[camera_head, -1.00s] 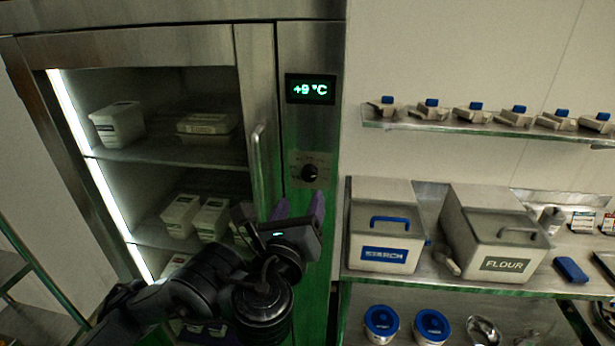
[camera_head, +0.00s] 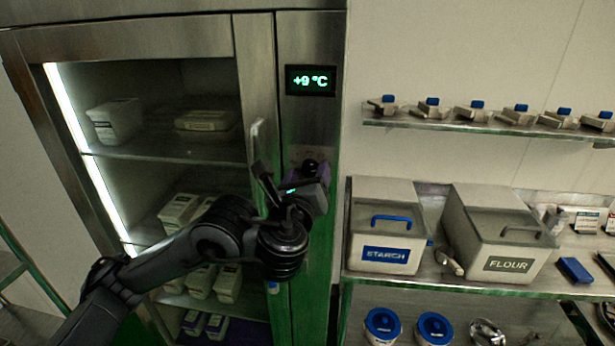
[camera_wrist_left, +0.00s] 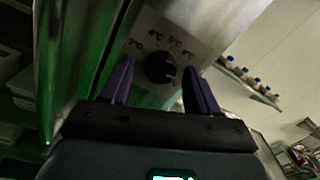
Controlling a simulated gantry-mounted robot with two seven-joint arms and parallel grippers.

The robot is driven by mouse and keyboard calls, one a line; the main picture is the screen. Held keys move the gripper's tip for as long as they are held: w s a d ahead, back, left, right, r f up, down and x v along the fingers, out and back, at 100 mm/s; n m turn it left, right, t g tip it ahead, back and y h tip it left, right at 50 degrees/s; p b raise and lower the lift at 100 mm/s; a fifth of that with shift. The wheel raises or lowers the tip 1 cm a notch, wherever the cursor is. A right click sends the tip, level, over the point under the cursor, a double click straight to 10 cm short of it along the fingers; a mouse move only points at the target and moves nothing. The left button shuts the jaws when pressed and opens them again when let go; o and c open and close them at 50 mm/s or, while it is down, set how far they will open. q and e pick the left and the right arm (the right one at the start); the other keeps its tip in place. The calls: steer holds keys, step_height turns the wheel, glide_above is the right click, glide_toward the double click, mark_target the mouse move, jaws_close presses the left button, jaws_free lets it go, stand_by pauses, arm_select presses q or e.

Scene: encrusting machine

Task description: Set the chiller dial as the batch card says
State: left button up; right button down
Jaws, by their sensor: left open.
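The chiller dial (camera_wrist_left: 160,68) is a black knob on a pale plate with temperature marks around it, seen in the left wrist view. In the head view the dial (camera_head: 310,166) is partly hidden behind my gripper. The chiller display (camera_head: 311,81) above it reads +9 °C in green. My left gripper (camera_wrist_left: 157,88) has purple fingers, open, one on each side of the knob in the picture; I cannot tell whether they touch it. In the head view this gripper (camera_head: 308,175) is just in front of the dial. No batch card can be made out. My right gripper is not in view.
The chiller's vertical door handle (camera_head: 257,150) is close left of my gripper. White tubs (camera_head: 116,121) stand on the shelves inside. To the right are a starch bin (camera_head: 386,232), a flour bin (camera_head: 499,236) and a wall shelf (camera_head: 480,125) with small blue-topped items.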

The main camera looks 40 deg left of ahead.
arm_select(q)
steer(key=shift+c, duration=0.3)
steer(key=c, duration=1)
steer(key=n+b, duration=0.3)
steer(key=shift+d+f, duration=0.1)
steer(key=shift+f, duration=0.15)
steer(key=n+b, duration=0.7)
steer(key=shift+w+n, duration=0.1)
steer(key=shift+n, duration=0.2)
steer(key=n+b, duration=0.3)
steer(key=shift+d+r+y, duration=0.1)
steer(key=shift+r+y, duration=0.05)
steer(key=shift+y, duration=0.25)
steer(key=shift+r+n+b, duration=0.15)
steer(key=shift+n+b, duration=0.65)
steer(key=shift+n, duration=0.5)
